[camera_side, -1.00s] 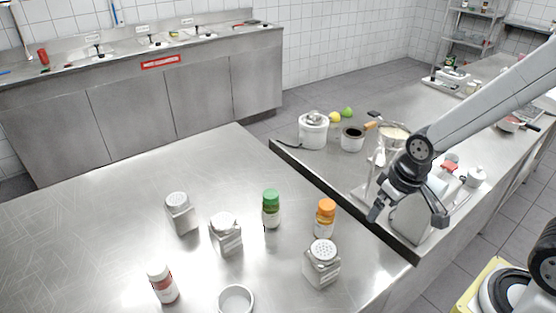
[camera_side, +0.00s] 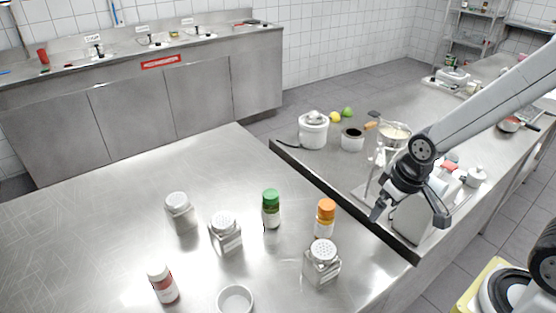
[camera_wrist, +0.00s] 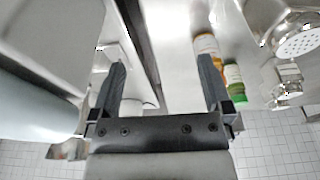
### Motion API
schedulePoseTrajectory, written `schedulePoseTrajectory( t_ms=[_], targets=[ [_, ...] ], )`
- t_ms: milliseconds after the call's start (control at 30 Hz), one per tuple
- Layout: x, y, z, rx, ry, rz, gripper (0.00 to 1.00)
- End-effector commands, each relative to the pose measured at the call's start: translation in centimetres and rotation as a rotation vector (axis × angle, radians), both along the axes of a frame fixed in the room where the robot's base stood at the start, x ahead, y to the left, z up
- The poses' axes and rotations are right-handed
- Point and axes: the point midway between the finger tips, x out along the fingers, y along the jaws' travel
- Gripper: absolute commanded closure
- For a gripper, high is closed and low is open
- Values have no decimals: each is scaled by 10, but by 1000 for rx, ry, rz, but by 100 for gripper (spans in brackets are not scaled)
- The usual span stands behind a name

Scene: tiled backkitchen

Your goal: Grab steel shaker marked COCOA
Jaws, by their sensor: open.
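Three steel shakers with perforated tops stand on the near steel table: one at the left (camera_side: 180,214), one in the middle (camera_side: 225,234) and one at the right (camera_side: 321,264). I cannot read a COCOA marking on any of them. The right shaker seems to be the large one at the upper right of the wrist view (camera_wrist: 292,38). My gripper (camera_side: 408,212) is open and empty, above and to the right of the shakers, apart from all of them. In the wrist view its two fingers (camera_wrist: 164,88) are spread wide with nothing between them.
A green-capped bottle (camera_side: 271,209) and an orange-capped bottle (camera_side: 325,218) stand among the shakers. A white-capped jar (camera_side: 162,284) and a small round bowl (camera_side: 235,300) are near the front. A second counter (camera_side: 300,158) with a white pot (camera_side: 313,131) lies behind. The table's left side is clear.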

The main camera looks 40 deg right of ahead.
Motion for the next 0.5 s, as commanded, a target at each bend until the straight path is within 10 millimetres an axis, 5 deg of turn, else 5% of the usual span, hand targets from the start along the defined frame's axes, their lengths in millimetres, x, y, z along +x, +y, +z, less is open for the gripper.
schedulePoseTrajectory(
  t_ms=[267,500],
  targets=[
    [-4,2,-4,29,39,-54,0],
    [-23,15,-19,154,207,-272,0]
  ],
)
